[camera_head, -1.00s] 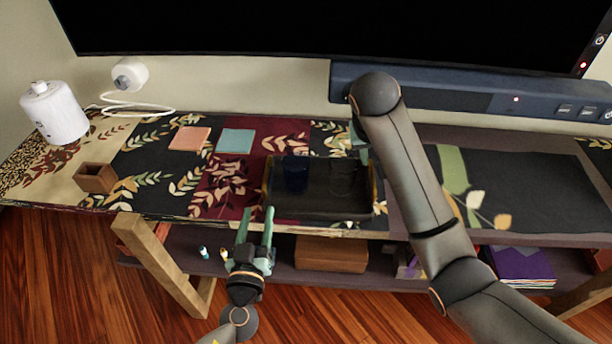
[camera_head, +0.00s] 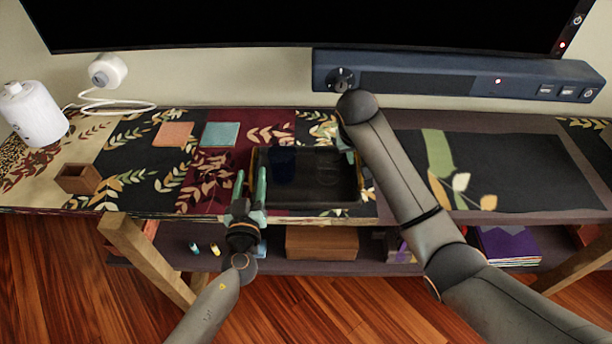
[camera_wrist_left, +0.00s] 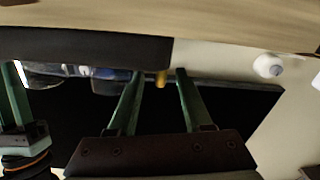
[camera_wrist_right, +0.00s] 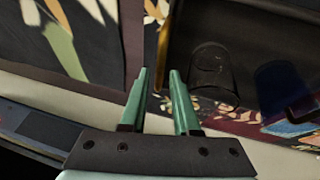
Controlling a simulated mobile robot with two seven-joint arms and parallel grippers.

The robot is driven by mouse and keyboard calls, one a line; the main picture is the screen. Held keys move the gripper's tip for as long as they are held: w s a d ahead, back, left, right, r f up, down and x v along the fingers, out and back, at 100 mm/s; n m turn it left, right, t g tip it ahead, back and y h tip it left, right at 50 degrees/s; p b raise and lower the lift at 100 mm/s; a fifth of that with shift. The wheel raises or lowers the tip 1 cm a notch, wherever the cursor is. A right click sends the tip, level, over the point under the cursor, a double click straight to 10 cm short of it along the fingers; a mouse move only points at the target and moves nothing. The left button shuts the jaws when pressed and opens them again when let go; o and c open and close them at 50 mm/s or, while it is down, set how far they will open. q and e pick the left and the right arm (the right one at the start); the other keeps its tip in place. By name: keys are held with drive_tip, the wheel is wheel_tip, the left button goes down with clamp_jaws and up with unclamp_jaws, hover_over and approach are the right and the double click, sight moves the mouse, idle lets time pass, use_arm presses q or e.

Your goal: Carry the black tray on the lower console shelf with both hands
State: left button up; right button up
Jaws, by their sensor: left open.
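The black tray (camera_head: 305,196), with a tan rim, sits on the patterned console top. It holds a dark blue cup (camera_head: 283,158) and a clear glass (camera_head: 330,168), both also in the right wrist view. My left gripper (camera_head: 250,178) is open at the tray's left edge, its fingers either side of the rim in the picture. In the left wrist view a yellowish rim end (camera_wrist_left: 161,78) shows between the fingers. My right gripper (camera_wrist_right: 160,75) is open by the tray's right rim (camera_wrist_right: 163,45); my right arm partly hides it in the head view. Contact is not clear.
A long dark soundbar (camera_head: 430,85) lies behind the tray, under a black screen (camera_head: 290,22). Two coasters, pink (camera_head: 173,134) and teal (camera_head: 220,134), and a wooden box (camera_head: 78,179) stand to the left. A brown box (camera_head: 322,243) is on the shelf below.

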sight(253, 164)
use_arm(q)
drive_tip(key=shift+w, duration=2.25)
use_arm(e)
drive_tip(key=shift+x, duration=2.2)
use_arm(q)
drive_tip(key=shift+c, duration=0.2)
use_arm(e)
drive_tip(key=shift+c, duration=0.2)
use_arm(q)
drive_tip(key=c, duration=0.5)
use_arm(e)
clamp_jaws()
use_arm(q)
clamp_jaws()
drive_tip(key=shift+r, duration=0.1)
use_arm(e)
drive_tip(key=shift+w, duration=0.1)
